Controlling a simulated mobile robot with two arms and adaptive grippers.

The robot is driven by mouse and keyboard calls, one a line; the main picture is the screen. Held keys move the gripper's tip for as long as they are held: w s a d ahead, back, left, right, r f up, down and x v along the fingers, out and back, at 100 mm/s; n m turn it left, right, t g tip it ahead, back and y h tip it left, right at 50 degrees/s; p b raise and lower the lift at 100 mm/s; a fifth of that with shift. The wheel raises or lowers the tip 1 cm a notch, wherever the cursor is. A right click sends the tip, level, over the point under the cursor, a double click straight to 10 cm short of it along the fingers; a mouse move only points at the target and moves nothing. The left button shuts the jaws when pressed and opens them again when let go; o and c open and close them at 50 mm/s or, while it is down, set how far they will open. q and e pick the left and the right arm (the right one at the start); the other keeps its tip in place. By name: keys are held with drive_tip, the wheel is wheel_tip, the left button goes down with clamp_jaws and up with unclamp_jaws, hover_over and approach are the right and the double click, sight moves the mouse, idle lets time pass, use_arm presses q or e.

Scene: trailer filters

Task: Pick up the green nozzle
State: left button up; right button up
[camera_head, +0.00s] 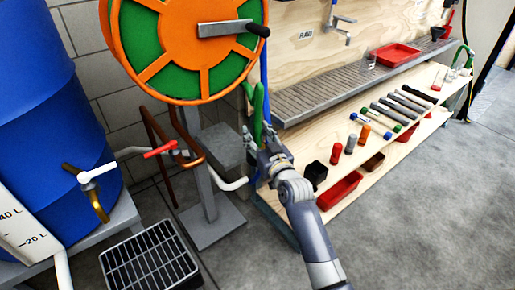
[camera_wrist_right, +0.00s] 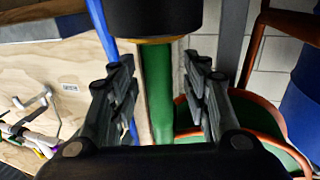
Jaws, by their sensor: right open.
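A green part that looks like the nozzle (camera_head: 258,104) hangs upright at the left end of the wooden bench, beside a blue hose. In the right wrist view a long green piece (camera_wrist_right: 158,100) lies between the two fingers, with a gap on both sides. My right gripper (camera_head: 259,138) is open, at the lower end of the green part in the head view. In the right wrist view its fingers (camera_wrist_right: 158,72) are spread apart and hold nothing. The gripper hides part of the green piece. My left gripper is not in view.
An orange and green hose reel (camera_head: 185,45) stands just left of the gripper, with copper pipes below. A blue barrel (camera_head: 50,110) and a black grate (camera_head: 150,262) are further left. The bench shelf (camera_head: 400,125) carries several tools and red trays. Grey floor is clear at right.

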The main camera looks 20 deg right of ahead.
clamp_jaws()
drive_tip(key=shift+r, duration=0.1)
